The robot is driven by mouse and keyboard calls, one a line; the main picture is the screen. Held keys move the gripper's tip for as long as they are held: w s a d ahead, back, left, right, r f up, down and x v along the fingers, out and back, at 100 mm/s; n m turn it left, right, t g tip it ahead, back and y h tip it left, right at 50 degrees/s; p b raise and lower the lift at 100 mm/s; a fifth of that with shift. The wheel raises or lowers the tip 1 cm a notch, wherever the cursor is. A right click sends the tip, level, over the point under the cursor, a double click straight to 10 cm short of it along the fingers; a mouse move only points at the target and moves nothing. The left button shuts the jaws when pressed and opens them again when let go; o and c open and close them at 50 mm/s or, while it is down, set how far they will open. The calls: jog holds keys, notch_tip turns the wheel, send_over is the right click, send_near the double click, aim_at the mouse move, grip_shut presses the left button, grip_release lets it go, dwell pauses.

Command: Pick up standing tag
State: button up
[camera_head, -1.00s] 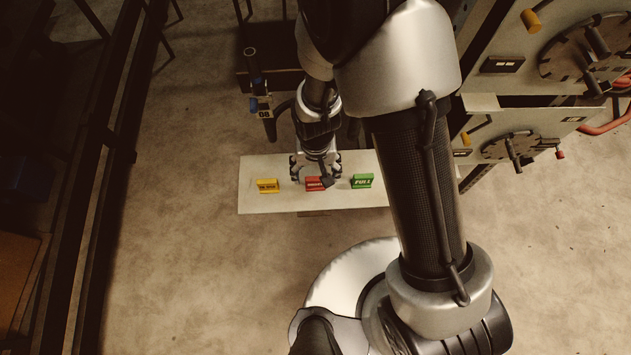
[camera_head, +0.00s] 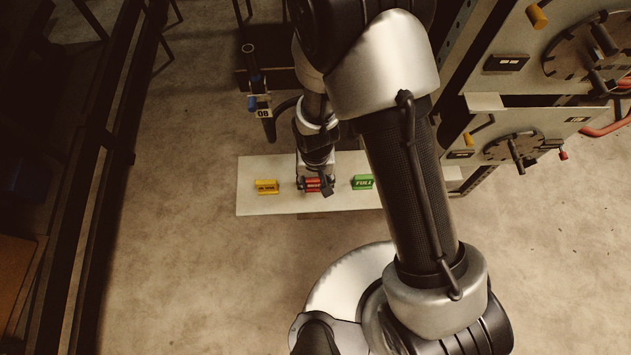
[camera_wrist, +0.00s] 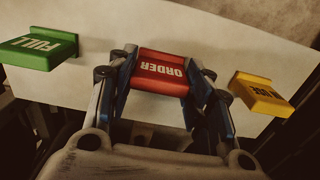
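A red tag (camera_wrist: 162,70) lettered "ORDER" stands on a pale board, between a green tag (camera_wrist: 38,49) lettered "FULL" and a yellow tag (camera_wrist: 262,94). The same red tag (camera_head: 312,185) shows in the head view, partly covered by my gripper (camera_head: 316,184). In the wrist view my gripper (camera_wrist: 161,66) has one finger against each side of the red tag and is shut on it. The tag's lower part is hidden. The green tag (camera_head: 362,182) and yellow tag (camera_head: 266,187) stand apart on either side.
The pale board (camera_head: 270,207) is otherwise clear. A tool with a blue part and a tag marked "08" (camera_head: 263,113) stands behind it. Panels with round dies (camera_head: 520,148) are at the right. A dark rail frame runs along the left.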

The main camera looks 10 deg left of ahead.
jog(key=shift+c, duration=1.4)
